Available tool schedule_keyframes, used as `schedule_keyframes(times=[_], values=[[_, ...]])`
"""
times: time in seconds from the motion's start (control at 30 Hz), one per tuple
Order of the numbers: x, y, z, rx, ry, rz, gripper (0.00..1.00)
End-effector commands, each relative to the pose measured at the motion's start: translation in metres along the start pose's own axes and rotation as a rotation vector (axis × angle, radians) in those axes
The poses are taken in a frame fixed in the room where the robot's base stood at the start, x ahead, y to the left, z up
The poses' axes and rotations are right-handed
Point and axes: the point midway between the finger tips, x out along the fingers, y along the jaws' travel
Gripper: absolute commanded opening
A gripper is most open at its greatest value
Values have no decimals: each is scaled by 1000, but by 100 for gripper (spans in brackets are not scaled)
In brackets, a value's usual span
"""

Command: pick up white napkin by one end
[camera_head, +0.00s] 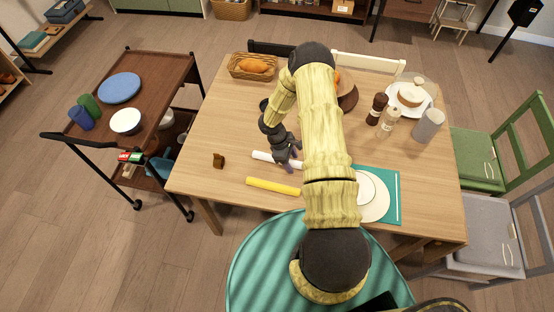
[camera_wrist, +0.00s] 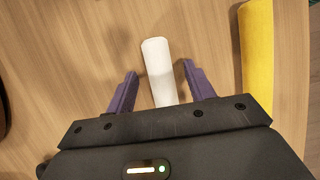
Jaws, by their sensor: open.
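The white napkin (camera_head: 264,156) is a rolled white strip on the wooden table, left of my arm in the head view. Its right part is partly hidden behind my gripper (camera_head: 288,161). In the wrist view the napkin (camera_wrist: 157,66) runs lengthwise between the two purple fingers of my gripper (camera_wrist: 158,85). The fingers are apart, one on each side of it, with gaps and no visible contact. The napkin's far end reaches beyond the fingertips; its near part is hidden behind the gripper body. I cannot tell the fingers' exact height above the table.
A yellow rolled napkin (camera_head: 273,186) lies nearby, also in the wrist view (camera_wrist: 257,60). A small brown object (camera_head: 218,160) stands to the left. White plates on a teal placemat (camera_head: 391,206), shakers (camera_head: 377,108) and a bread basket (camera_head: 237,70) are also on the table (camera_head: 222,122).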

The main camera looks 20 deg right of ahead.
Motion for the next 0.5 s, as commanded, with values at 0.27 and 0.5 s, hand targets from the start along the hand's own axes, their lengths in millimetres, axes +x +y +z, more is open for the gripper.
schedule_keyframes(times=[0.27,0.5], values=[[0,0,0,0,0,0,38],[0,0,0,0,0,0,5]])
